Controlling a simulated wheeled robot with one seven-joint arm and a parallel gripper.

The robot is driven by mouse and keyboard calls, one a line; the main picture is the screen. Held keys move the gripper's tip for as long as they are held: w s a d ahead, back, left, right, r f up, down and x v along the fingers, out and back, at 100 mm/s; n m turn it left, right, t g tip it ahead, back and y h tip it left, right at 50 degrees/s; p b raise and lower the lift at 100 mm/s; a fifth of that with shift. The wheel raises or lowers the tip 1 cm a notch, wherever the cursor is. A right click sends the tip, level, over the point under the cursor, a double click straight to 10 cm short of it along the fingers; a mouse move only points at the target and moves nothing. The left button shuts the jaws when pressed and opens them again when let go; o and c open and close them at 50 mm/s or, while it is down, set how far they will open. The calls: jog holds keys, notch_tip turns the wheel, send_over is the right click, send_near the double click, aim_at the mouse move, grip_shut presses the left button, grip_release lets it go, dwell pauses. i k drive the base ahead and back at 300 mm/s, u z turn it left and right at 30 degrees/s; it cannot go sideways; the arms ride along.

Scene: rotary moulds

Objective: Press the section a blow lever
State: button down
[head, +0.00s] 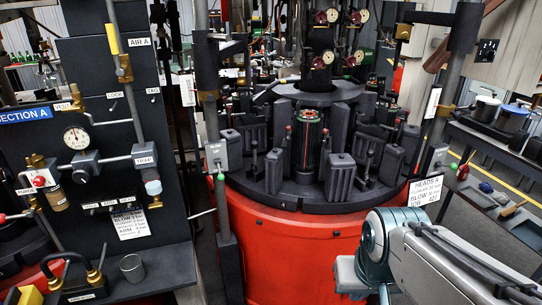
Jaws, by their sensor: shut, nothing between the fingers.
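The section A panel (68,160) stands at the left, with a blue SECTION A sign (24,116). A post (227,255) with a green knob (221,177) stands in front of the red machine base, below a small plate (216,155) that seems to read BLOW UP. A thin pale rod (202,212) sticks out to its left. A lever with a yellow handle (113,39) is on the panel's upper part. I cannot tell for certain which one is the section A blow lever. My arm shows at the lower right; its gripper fingers are not visible.
The round red machine (285,245) with dark moulds (340,175) on top fills the middle. A dark shelf with pots (485,109) and tools is at the right.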

aim_at(221, 177)
jog(key=z, duration=0.1)
jog(key=i, duration=1)
jog(key=u, duration=0.3)
